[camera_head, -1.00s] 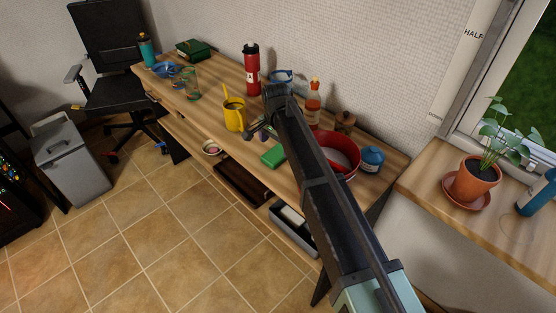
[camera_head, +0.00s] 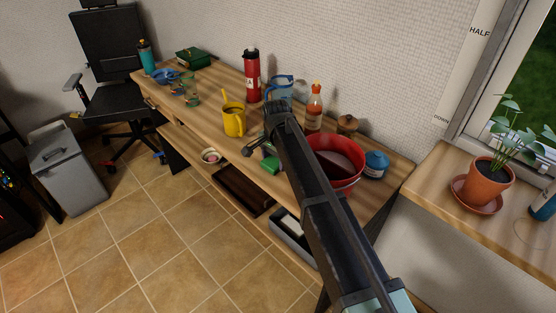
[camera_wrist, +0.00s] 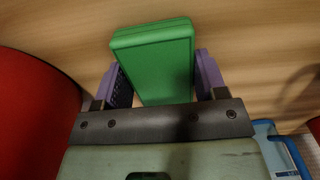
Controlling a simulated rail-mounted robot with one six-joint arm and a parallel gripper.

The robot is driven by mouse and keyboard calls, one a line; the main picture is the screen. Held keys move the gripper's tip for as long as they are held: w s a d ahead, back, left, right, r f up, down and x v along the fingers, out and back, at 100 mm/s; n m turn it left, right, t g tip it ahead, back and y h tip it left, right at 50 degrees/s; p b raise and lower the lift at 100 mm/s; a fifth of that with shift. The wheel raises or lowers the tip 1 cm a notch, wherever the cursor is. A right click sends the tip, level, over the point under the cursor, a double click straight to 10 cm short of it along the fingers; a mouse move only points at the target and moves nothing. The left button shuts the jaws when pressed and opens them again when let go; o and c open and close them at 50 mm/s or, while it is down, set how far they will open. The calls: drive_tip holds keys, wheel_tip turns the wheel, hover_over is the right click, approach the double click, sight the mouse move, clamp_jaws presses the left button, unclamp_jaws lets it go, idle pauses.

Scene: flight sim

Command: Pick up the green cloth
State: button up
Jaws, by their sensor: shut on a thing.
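The green cloth (camera_wrist: 155,62) looks like a smooth, thick block with rounded edges in the wrist view. It sits between the two purple finger pads of my gripper (camera_wrist: 163,80), which is shut on it. In the head view a small part of the green cloth (camera_head: 271,165) shows beside my gripper (camera_head: 262,150), over the wooden desk near its front edge. My arm hides the rest. I cannot tell whether it is clear of the desk top.
A red bowl (camera_head: 348,181) stands close on the right, with a blue pot (camera_head: 375,163) beyond it. A yellow watering can (camera_head: 233,122), red flask (camera_head: 252,75), blue pitcher (camera_head: 284,86) and sauce bottle (camera_head: 315,105) surround the spot. Open shelves lie below the desk top.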

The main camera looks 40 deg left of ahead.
sight(276, 159)
wheel_tip(276, 159, up, 20)
drive_tip(key=p, duration=2)
